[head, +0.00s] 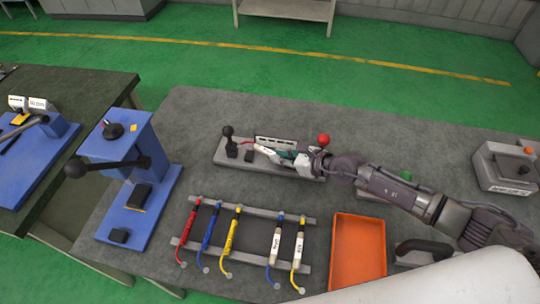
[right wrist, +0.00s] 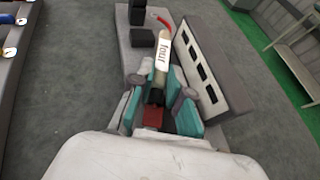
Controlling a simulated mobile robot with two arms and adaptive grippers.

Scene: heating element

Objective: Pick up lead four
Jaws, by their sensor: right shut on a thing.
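Lead four (head: 267,151) has a pale sleeve marked "four" and a red wire end. It also shows in the right wrist view (right wrist: 162,52). My right gripper (head: 290,157) is shut on its near end, with teal fingers (right wrist: 165,100) on both sides. The lead lies over the grey fixture (head: 230,160), beside a slotted panel (right wrist: 205,72), its red end pointing to the black blocks. I cannot tell whether it touches the fixture. My left gripper is not in view.
A rack (head: 262,212) holds several coloured leads. An orange tray (head: 357,250) is to its right. A blue lever press (head: 130,165) stands at left. A red ball knob (head: 323,140) is close to my right gripper. A grey button box (head: 505,168) is at far right.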

